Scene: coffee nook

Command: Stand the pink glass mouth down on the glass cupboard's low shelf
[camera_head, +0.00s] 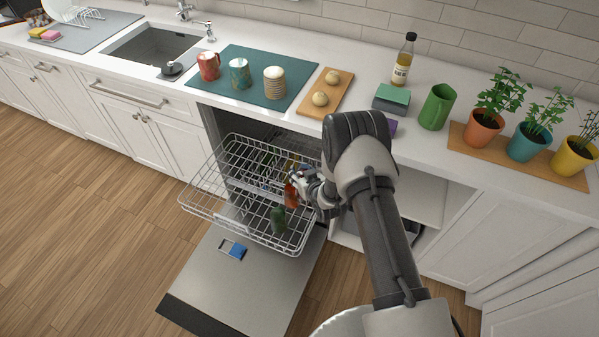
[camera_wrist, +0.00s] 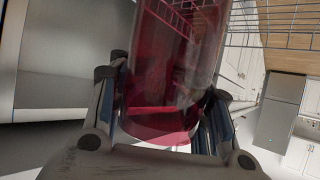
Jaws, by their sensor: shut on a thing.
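My gripper (camera_head: 298,182) is shut on the pink glass, over the right side of the pulled-out dishwasher rack (camera_head: 222,201). In the wrist view the clear pink glass (camera_wrist: 172,70) fills the space between the two fingers. In the head view a small reddish piece (camera_head: 291,194) shows at the fingertips; it looks like the same glass, mostly hidden. I cannot tell which way its mouth points. An open white cupboard (camera_head: 424,203) stands right of the dishwasher, partly behind my arm; it may be the glass cupboard. Its low shelf is largely hidden.
A dark green item (camera_head: 278,220) stands in the rack. The dishwasher door (camera_head: 235,280) lies open, with a blue item (camera_head: 236,251) on it. Floor at left is clear.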

